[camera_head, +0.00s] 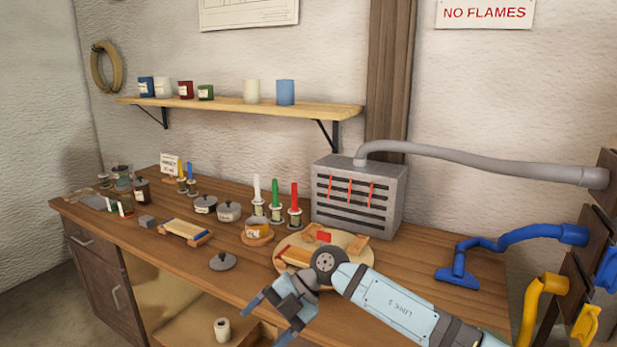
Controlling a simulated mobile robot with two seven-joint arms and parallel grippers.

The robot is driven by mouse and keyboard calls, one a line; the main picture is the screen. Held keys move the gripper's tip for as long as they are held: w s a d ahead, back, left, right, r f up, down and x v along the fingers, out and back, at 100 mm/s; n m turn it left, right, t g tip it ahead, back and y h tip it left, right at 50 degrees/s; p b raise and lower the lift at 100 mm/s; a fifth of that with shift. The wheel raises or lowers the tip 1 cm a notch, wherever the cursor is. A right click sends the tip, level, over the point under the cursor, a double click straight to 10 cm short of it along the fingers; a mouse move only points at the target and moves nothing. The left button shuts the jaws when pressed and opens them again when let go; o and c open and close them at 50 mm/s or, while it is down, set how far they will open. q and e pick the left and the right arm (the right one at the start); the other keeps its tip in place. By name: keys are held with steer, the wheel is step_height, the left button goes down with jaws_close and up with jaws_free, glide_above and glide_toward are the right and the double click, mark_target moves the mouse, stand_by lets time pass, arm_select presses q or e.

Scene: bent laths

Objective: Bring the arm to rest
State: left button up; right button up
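My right arm comes in from the lower right, its pale blue forearm stretched over the front part of the workbench (340,318). My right gripper (263,327) hangs in front of the round wooden board (354,243), pointing down and left. Its two fingers are spread apart with nothing visible between them. The arm hides part of the round board and of the bench behind it. My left gripper is not in view.
A grey lid (222,262) lies near the bench's front edge. Behind stand candles in holders (276,196), dark pots (228,211) and a grey vented box (358,196). A blue hose nozzle (457,275) lies right. A white roll (221,329) stands below.

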steer(key=s+a+m+t+y, duration=0.1)
steer(key=s+a+m+y, duration=0.15)
steer(key=s+y, duration=0.5)
steer(key=s+d+f+m+t+h, duration=0.1)
steer(key=d+f+m+t+h, duration=0.5)
steer(key=d+m+t, duration=0.5)
steer(key=s+d+f+m+t+h, duration=0.25)
steer(key=d+f+m+t, duration=0.6)
steer(key=m, duration=0.55)
steer(key=s+d+f+m+g+h, duration=0.3)
steer(key=s+d+f+g+h, duration=0.2)
steer(key=s+d+f, duration=0.6)
arm_select(q)
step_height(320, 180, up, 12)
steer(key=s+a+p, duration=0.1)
steer(key=p, duration=1.3)
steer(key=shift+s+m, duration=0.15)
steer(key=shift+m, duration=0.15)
arm_select(e)
steer(key=s+r, duration=0.3)
steer(key=r, duration=0.8)
steer(key=shift+s+a+h, duration=0.2)
steer(key=shift+s+h, duration=0.1)
